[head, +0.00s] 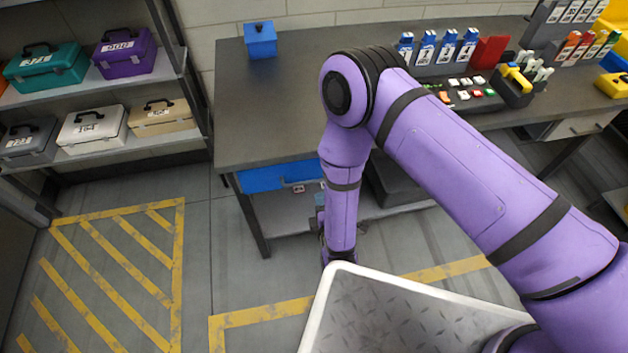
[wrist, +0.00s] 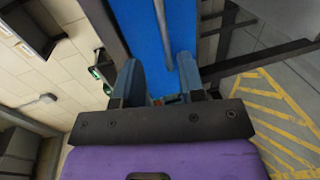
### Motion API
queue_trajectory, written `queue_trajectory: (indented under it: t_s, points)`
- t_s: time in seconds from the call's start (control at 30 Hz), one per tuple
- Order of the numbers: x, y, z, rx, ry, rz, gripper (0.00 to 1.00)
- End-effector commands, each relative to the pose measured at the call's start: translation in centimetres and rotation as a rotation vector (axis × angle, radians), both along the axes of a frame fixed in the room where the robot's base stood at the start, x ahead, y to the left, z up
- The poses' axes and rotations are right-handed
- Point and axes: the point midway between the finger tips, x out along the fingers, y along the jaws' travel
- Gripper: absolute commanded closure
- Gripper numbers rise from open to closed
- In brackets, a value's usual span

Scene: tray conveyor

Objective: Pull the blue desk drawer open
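The blue desk drawer (head: 275,177) sits under the left end of the grey desk and looks closed, its front close to the desk edge. My arm covers its right part in the head view. In the wrist view its blue front (wrist: 142,25) fills the top middle, with a grey bar handle (wrist: 162,30) running along it. My gripper (wrist: 159,62) faces the drawer front with its two fingers apart. The handle's near end lines up between the fingers, nearer the right one. I see no finger touching it; the exact gap cannot be told.
The grey desk (head: 235,115) bears a small blue box (head: 260,40) and, at right, bottles and racks. Shelves with toolboxes (head: 130,50) stand at left. A pale-rimmed metal plate (head: 390,315) is in front. The striped floor (head: 125,255) at left is clear.

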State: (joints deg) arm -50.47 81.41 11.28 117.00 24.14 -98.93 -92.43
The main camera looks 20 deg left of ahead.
Motion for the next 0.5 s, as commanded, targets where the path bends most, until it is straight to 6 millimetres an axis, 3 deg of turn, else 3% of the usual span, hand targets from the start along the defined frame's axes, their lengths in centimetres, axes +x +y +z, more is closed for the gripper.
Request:
queue_trajectory:
  t_s: [0.17,0.5]
  points:
    - [0.1,0.2,-0.5,-0.007,-0.014,0.003,0.64]
    - [4.7,2.8,-1.6,-0.003,-0.012,0.001,0.64]
